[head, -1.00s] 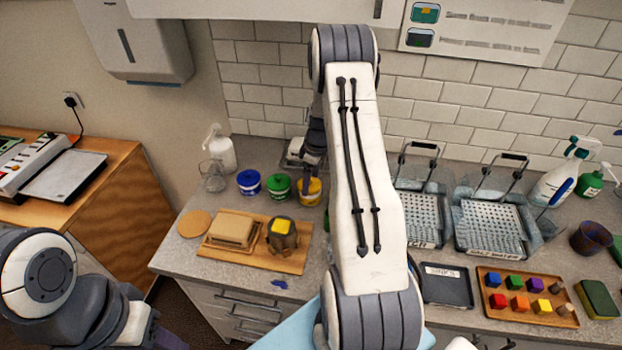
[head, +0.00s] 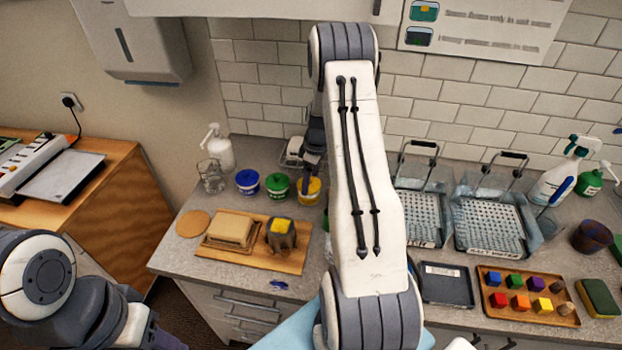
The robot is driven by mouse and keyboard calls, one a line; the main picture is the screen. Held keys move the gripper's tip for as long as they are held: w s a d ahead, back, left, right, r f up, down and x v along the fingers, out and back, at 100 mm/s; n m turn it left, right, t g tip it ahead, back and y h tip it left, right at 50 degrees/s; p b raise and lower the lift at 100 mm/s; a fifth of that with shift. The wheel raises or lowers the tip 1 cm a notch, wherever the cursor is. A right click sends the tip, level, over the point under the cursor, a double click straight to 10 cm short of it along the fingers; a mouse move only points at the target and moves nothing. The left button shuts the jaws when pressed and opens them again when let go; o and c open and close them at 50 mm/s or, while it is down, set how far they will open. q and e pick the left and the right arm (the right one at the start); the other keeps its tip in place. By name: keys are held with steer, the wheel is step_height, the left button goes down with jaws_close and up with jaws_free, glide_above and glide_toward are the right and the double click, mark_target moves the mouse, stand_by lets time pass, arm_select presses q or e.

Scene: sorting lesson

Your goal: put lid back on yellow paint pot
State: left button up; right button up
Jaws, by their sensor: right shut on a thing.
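The yellow paint pot (head: 309,192) stands at the right end of a row of three pots at the back of the counter. My right gripper (head: 311,172) points down right at the top of this pot. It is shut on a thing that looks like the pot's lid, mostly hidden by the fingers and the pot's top. I cannot tell whether the lid sits level on the rim. My left arm shows at the lower left, with its gripper out of view.
A green pot (head: 279,187) and a blue pot (head: 248,183) stand close to the left. A wooden board (head: 290,262) with a beige block and a dark, yellow-topped object lies in front. A glass beaker (head: 212,177) and a pump bottle (head: 222,152) stand further left. Wire-handled clear bins are at right.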

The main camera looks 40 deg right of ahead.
steer(key=shift+f+b, duration=0.15)
steer(key=shift+b, duration=0.25)
stand_by(1.0)
stand_by(0.4)
steer(key=o, duration=1)
steer(key=shift+c, duration=0.2)
steer(key=shift+r+p, duration=2.15)
steer(key=shift+r, duration=1.4)
jaws_close()
